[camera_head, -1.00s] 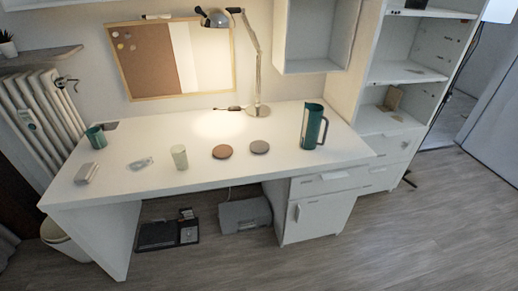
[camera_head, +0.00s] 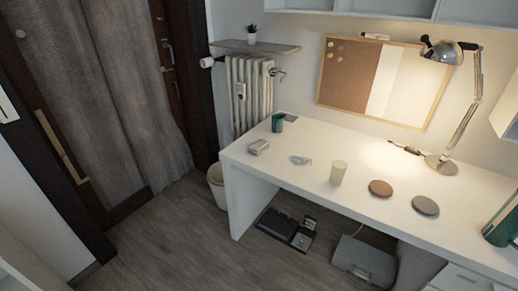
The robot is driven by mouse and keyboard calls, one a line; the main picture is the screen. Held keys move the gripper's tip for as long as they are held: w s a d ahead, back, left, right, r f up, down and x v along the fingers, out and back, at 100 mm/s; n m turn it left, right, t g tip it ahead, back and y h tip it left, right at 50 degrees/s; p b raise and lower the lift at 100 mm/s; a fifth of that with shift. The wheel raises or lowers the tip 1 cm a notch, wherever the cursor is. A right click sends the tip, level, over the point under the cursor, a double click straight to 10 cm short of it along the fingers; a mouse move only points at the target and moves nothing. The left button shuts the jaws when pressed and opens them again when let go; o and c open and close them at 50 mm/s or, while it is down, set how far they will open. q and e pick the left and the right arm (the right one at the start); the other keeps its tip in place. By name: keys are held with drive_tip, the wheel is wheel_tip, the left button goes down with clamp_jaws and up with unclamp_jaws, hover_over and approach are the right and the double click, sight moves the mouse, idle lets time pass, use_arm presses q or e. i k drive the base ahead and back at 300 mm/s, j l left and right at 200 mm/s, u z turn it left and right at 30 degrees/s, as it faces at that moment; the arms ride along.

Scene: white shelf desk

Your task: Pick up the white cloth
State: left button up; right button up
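A small pale, folded-looking item (camera_head: 259,147), which may be the white cloth, lies on the left end of the white desk (camera_head: 310,185). A smaller whitish item (camera_head: 300,160) lies to its right on the desk; it is too small to tell what it is. Neither of my grippers shows in the head view, and nothing covers the pale item.
A green cup (camera_head: 278,122) stands behind the pale item, and a pale tumbler (camera_head: 338,173) stands to its right. Two round coasters lie further right. A bin (camera_head: 217,184) stands by the desk's left end. Open floor (camera_head: 170,240) lies front left.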

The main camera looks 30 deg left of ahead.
sight(259, 147)
drive_tip(key=i+j+z, duration=0.1)
drive_tip(key=j, duration=0.35)
drive_tip(key=i+j, duration=0.25)
drive_tip(key=j, duration=0.25)
drive_tip(key=i+j+z, duration=0.15)
drive_tip(key=j, duration=0.3)
drive_tip(key=i+j, duration=0.1)
drive_tip(key=j, duration=0.35)
drive_tip(key=i+j+z, duration=0.15)
drive_tip(key=j, duration=0.35)
drive_tip(key=i+j+z, duration=0.1)
drive_tip(key=j, duration=0.4)
